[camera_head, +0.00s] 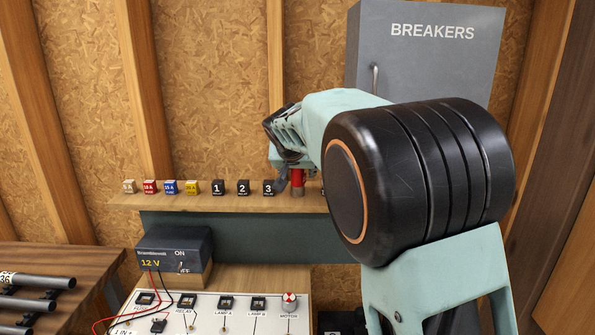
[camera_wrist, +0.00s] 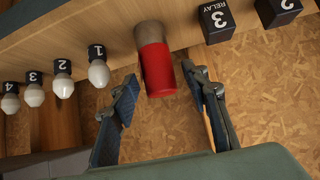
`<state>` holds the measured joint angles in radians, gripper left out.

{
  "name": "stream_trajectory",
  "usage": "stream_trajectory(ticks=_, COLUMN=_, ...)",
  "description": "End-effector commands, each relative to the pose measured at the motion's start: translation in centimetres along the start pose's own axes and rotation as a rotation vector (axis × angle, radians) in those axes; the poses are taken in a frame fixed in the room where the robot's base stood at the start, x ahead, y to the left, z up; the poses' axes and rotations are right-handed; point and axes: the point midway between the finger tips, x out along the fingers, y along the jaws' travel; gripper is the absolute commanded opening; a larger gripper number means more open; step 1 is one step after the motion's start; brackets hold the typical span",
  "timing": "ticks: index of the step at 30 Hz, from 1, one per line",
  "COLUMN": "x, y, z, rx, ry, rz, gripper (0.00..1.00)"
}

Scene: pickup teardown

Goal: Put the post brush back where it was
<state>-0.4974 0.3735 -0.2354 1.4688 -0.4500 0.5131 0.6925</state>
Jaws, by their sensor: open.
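The post brush (camera_wrist: 157,70), a red cylinder with a grey-brown end, stands on the wooden shelf (camera_wrist: 105,30), grey end against the board. In the head view the brush (camera_head: 298,181) is upright just right of the relay block marked 3, its top hidden by my gripper (camera_head: 287,152). In the wrist view my gripper (camera_wrist: 160,78) is open, with one finger on each side of the red part. Gaps show between the brush and both fingers.
Relay blocks (camera_head: 243,187) and coloured fuse blocks (camera_head: 170,187) line the shelf to the left. Numbered bulbs (camera_wrist: 65,82) stand on the brush's other side. A grey breaker cabinet (camera_head: 430,60) is behind my arm. A 12 V supply (camera_head: 172,250) and test panel (camera_head: 215,318) sit below.

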Motion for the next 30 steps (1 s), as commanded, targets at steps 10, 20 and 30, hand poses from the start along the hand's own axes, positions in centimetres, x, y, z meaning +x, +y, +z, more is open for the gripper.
stream_trajectory(ticks=10, x=-6.5, y=-0.1, z=0.0, rx=0.001, ry=0.005, rz=-0.005, gripper=0.42)
stream_trajectory(ticks=20, x=-11.2, y=0.0, z=0.1, rx=0.0, ry=0.002, rz=-0.002, gripper=0.42)
stream_trajectory(ticks=30, x=-11.8, y=0.0, z=0.0, rx=0.0, ry=0.001, rz=-0.001, gripper=0.42)
